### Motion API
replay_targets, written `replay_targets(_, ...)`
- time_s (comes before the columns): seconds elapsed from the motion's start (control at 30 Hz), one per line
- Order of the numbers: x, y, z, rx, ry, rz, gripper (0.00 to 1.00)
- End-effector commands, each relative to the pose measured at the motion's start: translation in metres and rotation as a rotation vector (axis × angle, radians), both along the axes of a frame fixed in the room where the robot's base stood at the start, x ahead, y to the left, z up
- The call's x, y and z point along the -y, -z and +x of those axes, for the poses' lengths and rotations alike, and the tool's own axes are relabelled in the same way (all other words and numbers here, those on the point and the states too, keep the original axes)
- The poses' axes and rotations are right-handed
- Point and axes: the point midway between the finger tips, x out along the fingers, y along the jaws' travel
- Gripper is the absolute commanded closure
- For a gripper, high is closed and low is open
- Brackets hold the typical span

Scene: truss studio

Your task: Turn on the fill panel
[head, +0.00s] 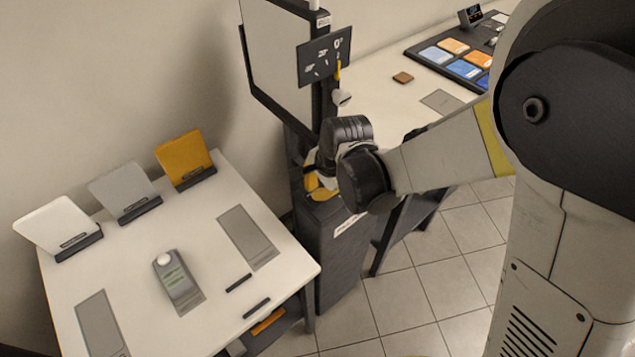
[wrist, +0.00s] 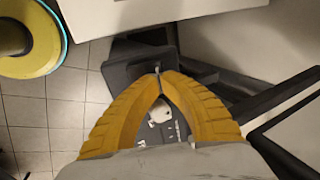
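The fill panel (head: 280,55) is a pale panel in a dark frame, on a dark post at the top centre of the head view. The post has a dial plate (head: 324,57) with angle marks, a yellow pointer and a pale knob (head: 342,97). Below is a dark pedestal (head: 338,250) with a white label. My gripper (head: 312,188) is low at the pedestal's top, partly hidden by my wrist. In the wrist view its yellow fingers (wrist: 160,76) meet at the tips. A pale rounded knob (wrist: 160,109) shows through the gap between them; contact with it is unclear.
A white table (head: 205,225) at left holds a grey device (head: 177,278) with a round knob, and three upright cards. A second table (head: 385,105) behind carries a dark tray of coloured cards (head: 462,68). Tiled floor (head: 440,270) is clear between the pedestal and my body.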

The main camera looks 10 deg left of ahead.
Motion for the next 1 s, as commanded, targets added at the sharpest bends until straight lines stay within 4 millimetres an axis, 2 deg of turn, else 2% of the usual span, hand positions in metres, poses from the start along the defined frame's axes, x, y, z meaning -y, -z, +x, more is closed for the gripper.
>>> replay_targets(0.27,-0.001,0.0,0.0,-0.004,-0.001,-0.006,1.0)
replay_targets(0.43,-0.007,0.01,0.005,-0.097,-0.004,-0.111,1.0)
replay_targets(1.0,0.005,0.005,-0.004,-0.089,-0.001,-0.101,1.0)
